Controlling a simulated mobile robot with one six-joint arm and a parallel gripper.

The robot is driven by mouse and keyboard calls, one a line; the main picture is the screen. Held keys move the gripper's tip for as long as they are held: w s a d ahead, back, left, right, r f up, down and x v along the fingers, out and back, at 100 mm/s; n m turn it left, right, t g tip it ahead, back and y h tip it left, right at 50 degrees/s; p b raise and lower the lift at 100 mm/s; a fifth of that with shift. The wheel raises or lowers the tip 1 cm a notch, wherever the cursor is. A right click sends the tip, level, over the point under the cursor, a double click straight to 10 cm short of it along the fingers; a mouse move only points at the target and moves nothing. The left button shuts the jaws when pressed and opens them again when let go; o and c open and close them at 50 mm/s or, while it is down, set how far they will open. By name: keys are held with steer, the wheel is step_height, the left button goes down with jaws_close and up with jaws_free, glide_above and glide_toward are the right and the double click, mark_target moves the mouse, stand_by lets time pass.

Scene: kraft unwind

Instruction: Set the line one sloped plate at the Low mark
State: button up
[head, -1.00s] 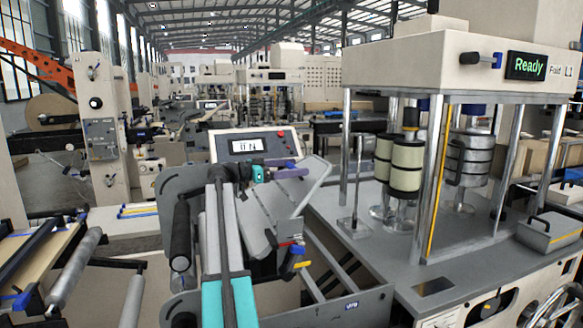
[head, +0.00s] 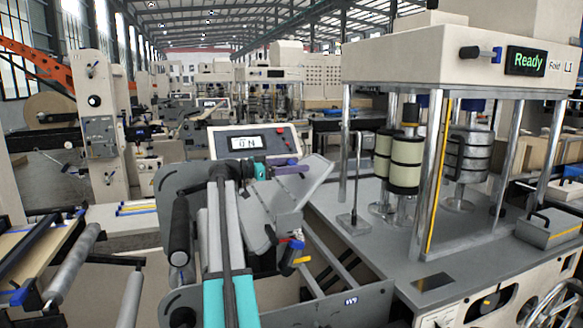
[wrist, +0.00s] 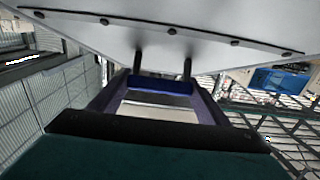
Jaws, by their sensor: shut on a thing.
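The sloped plate (head: 316,178) is a light grey tilted sheet right of my arm in the head view. In the wrist view, the plate (wrist: 190,45) fills the top, with a row of dark bolts along its edge. Two dark posts run from it down to my gripper. My gripper (head: 290,169) has purple fingers and meets the plate's upper left part; in the wrist view the gripper (wrist: 160,88) is shut at those posts, apparently on the plate's handle. The fingers hide most of the handle. I cannot make out the Low mark.
A panel display (head: 247,142) stands just behind my gripper. A red, blue and yellow lever part (head: 297,252) sits below the plate. The machine with the Ready sign (head: 525,60) stands at right, with a large grey deck. Rollers (head: 75,262) lie at left.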

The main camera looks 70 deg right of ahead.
steer(key=shift+s+d+f+b, duration=0.25)
steer(key=shift+f+b, duration=0.1)
steer(key=shift+f, duration=0.1)
steer(key=shift+s+d+f+b, duration=0.15)
steer(key=shift+s+f+b, duration=0.15)
steer(key=shift+f, duration=0.1)
steer(key=o, duration=1.5)
steer(key=shift+w+a, duration=0.1)
steer(key=shift+w, duration=0.1)
steer(key=b+v, duration=0.2)
steer(key=v, duration=1.1)
steer(key=shift+w+a+r, duration=0.1)
steer(key=shift+a, duration=0.05)
